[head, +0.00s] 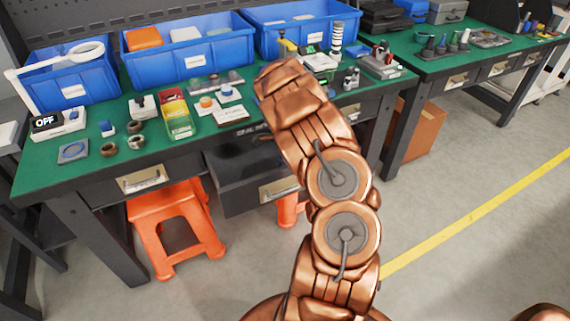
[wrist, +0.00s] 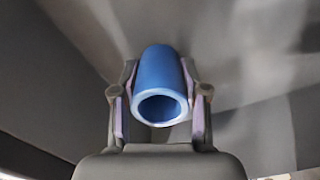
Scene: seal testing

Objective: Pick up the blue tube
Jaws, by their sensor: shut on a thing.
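The blue tube (wrist: 160,78) is hollow with a round open end facing the wrist camera. My gripper (wrist: 160,105) is shut on it, with one finger pressed to each side. The background behind the tube in the wrist view is blurred grey, so I cannot tell its exact height. In the head view my copper arm reaches over the green-topped workbench (head: 65,182), and the arm hides the gripper and the tube.
Blue bins (head: 190,58) stand along the back of the bench. Small parts, a yellow-green box (head: 179,122) and a device reading OFF (head: 58,122) lie in front. An open drawer (head: 240,185) and an orange stool (head: 168,205) are below the front edge.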

